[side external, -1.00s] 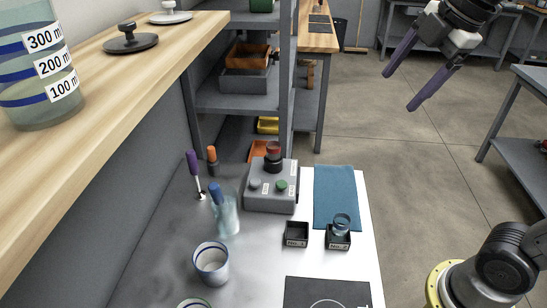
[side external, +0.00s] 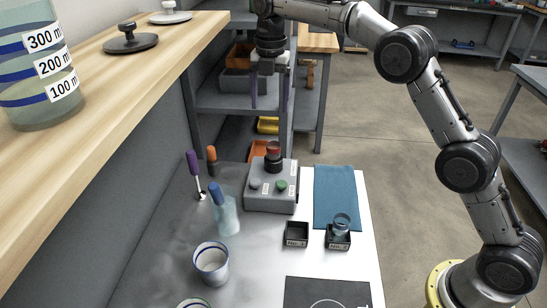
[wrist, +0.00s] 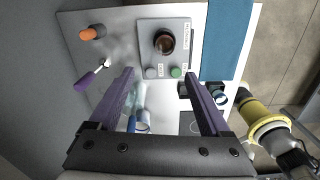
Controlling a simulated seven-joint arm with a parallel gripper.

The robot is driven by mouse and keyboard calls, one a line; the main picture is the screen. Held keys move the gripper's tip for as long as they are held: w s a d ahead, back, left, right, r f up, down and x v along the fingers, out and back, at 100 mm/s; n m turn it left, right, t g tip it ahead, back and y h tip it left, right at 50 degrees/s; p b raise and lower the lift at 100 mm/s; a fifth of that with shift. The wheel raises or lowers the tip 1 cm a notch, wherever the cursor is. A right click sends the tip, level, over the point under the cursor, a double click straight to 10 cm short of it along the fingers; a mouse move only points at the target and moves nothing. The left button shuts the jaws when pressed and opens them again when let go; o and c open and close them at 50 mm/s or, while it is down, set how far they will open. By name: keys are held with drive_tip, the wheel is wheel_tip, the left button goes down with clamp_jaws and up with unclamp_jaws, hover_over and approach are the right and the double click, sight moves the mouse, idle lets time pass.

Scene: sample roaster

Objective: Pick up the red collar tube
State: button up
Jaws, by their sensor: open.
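A dark tube with a red collar (side external: 273,150) stands upright in the top of a grey box (side external: 270,197) with buttons and labels. In the wrist view the dark round mouth of the tube (wrist: 164,41) shows near the top of the picture. My gripper (side external: 271,112) hangs fingers-down above the box in the side view. Its two purple fingers are wide apart with nothing between them. In the wrist view the gripper (wrist: 157,74) has its fingertips short of the tube, near the box's button edge.
A bottle with a blue stopper (side external: 226,214), a purple-handled tool (side external: 193,165) and an orange-handled one (side external: 211,155) stand left of the box. A blue cloth (side external: 335,190) lies right. Two small dark holders (side external: 296,236) stand in front, the right one with a glass piece (side external: 342,222).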

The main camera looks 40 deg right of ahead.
hover_over(274, 156)
drive_tip(key=w, duration=0.2)
wheel_tip(274, 156, down, 10)
drive_tip(key=shift+s+d+f, duration=0.1)
drive_tip(key=shift+d+f, duration=0.1)
drive_tip(key=shift+f, duration=0.65)
drive_tip(key=shift+s+d+f, duration=0.1)
drive_tip(key=shift+d+f, duration=0.05)
drive_tip(key=shift+f, duration=0.65)
drive_tip(key=shift+d+f, duration=0.2)
drive_tip(key=shift+f, duration=0.65)
clamp_jaws()
